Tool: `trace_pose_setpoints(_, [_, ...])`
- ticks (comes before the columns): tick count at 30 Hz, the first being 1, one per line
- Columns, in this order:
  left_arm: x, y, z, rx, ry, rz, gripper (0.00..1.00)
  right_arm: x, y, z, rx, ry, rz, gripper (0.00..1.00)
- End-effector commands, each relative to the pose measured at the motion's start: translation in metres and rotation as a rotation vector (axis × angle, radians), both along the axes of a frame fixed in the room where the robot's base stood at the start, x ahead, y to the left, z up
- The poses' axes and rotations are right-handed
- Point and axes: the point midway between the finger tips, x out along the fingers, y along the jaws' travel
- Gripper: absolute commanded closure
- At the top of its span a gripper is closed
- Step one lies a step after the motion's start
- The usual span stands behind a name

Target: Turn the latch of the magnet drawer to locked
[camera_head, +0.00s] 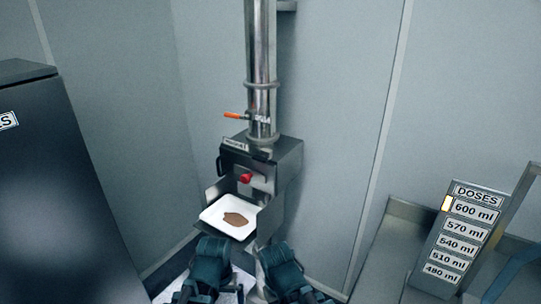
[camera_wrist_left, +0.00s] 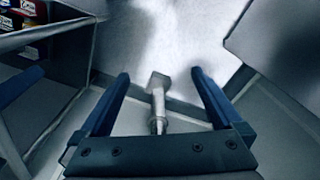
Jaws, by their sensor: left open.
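The magnet drawer unit (camera_head: 262,165) is a dark metal box below a shiny vertical pipe, with a small label (camera_head: 236,144) at its upper left. A red knob (camera_head: 246,178) sits on its front; it looks like the latch, but its marking is too small to read. A black handle (camera_head: 221,165) is at the left of the front. My left gripper (camera_wrist_left: 160,78) is open in the left wrist view, with nothing held. In the head view both my dark arms end low, below the unit and apart from the knob. My right gripper's fingers cannot be made out.
A white tray (camera_head: 215,217) with a brown powder patch (camera_head: 235,219) sits in a metal holder below the drawer. An orange-handled lever (camera_head: 233,115) is on the pipe. A dark cabinet (camera_head: 60,190) stands left, a doses board (camera_head: 463,240) right. A grey post (camera_wrist_left: 158,100) shows between my left fingers.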

Motion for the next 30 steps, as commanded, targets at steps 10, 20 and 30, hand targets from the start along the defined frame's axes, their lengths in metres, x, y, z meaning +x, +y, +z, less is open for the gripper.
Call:
trace_pose_setpoints(10, [0.049,0.004,0.03,-0.27,-0.097,0.355,0.0,0.0,0.0,0.02,0.0,0.0,0.0,1.0])
trace_pose_setpoints(20, [0.117,-0.032,0.083,-0.769,-0.103,0.887,0.0,0.0,0.0,0.025,0.0,0.0,0.0,1.0])
trace_pose_setpoints(30, [0.207,-0.035,0.204,-1.609,0.373,1.681,0.0,0.0,0.0,0.025,0.0,0.0,0.0,1.0])
